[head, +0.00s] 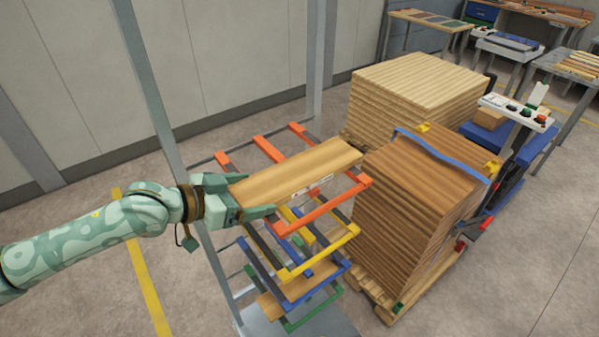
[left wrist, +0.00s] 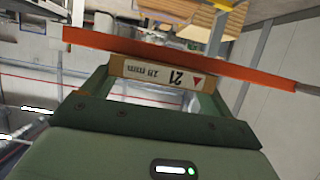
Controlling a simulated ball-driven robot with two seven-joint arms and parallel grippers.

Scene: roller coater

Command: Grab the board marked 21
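The board marked 21 (head: 297,170) is a light wooden plank lying across the top, orange level of a rack (head: 270,150). A white label is on its long near side. In the left wrist view the end of the board (left wrist: 155,75) reads "21" and "18 mm" upside down, with a red triangle. My left gripper (head: 250,194) is at the board's left end, one finger along each long edge. In the left wrist view both fingers sit against the board's sides with no clear gap, so it looks shut on it. My right gripper is not in view.
Lower yellow, blue and green levels of the rack stand below, with other boards on them. A tall stack of brown boards (head: 415,200) with a blue strap is close on the right, on a pallet. A paler stack (head: 420,85) stands behind. A metal post (head: 165,110) rises beside my left arm.

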